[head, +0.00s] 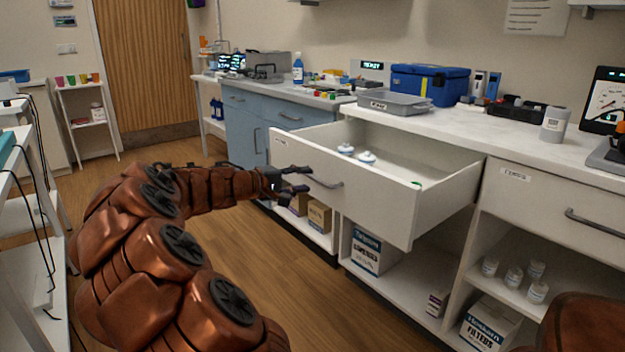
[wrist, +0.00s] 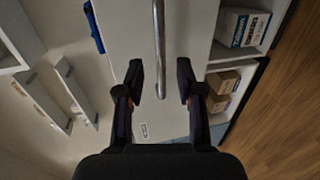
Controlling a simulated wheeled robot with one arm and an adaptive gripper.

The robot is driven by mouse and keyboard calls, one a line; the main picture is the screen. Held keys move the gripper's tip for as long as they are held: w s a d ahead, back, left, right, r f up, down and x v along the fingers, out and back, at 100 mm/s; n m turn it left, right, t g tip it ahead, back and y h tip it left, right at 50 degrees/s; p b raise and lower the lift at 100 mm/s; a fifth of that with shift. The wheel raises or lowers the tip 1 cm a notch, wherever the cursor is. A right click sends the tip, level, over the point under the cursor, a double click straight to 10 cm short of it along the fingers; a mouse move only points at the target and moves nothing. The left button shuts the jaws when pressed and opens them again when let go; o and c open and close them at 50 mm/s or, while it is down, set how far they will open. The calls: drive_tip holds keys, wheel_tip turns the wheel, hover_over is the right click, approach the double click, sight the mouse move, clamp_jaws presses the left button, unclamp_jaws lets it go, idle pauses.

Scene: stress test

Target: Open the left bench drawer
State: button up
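The left bench drawer (head: 385,203) is white and stands pulled well out from the bench, with its inside showing. Its metal bar handle (head: 325,183) is on the front face; it also shows in the wrist view (wrist: 158,35). My gripper (head: 298,180) is just in front of the drawer face at the handle's left end. In the wrist view my gripper (wrist: 160,80) is open, with a finger on each side of the handle's near end and a gap to both. Two small white and blue items (head: 366,157) lie in the drawer.
A shut drawer (head: 545,205) is to the right, above a shelf with jars (head: 513,277). Boxes (head: 372,250) stand on the shelf below the open drawer. A grey tray (head: 395,103) and blue case (head: 430,84) are on the benchtop. The wood floor (head: 270,245) in front is clear.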

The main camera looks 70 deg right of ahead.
drive_tip(key=v, duration=0.7)
idle(0.5)
drive_tip(key=s+a+r+n+t+y+p, duration=0.2)
drive_tip(key=s+a+r+y+p, duration=0.2)
drive_tip(key=a+p, duration=0.9)
drive_tip(key=s+a+r+n+t+y+p, duration=0.2)
drive_tip(key=s+a+r+y+p, duration=0.2)
drive_tip(key=a+r+p, duration=0.6)
drive_tip(key=s+a+r+n+t+y+p, duration=0.1)
drive_tip(key=s+a+r+y+p, duration=0.2)
drive_tip(key=a+p, duration=1.3)
drive_tip(key=a+r+y, duration=0.2)
drive_tip(key=a+r, duration=0.2)
drive_tip(key=a, duration=0.4)
drive_tip(key=shift+s+a+n+t+y, duration=0.3)
drive_tip(key=shift+s+n+t, duration=0.1)
drive_tip(key=shift+d, duration=0.1)
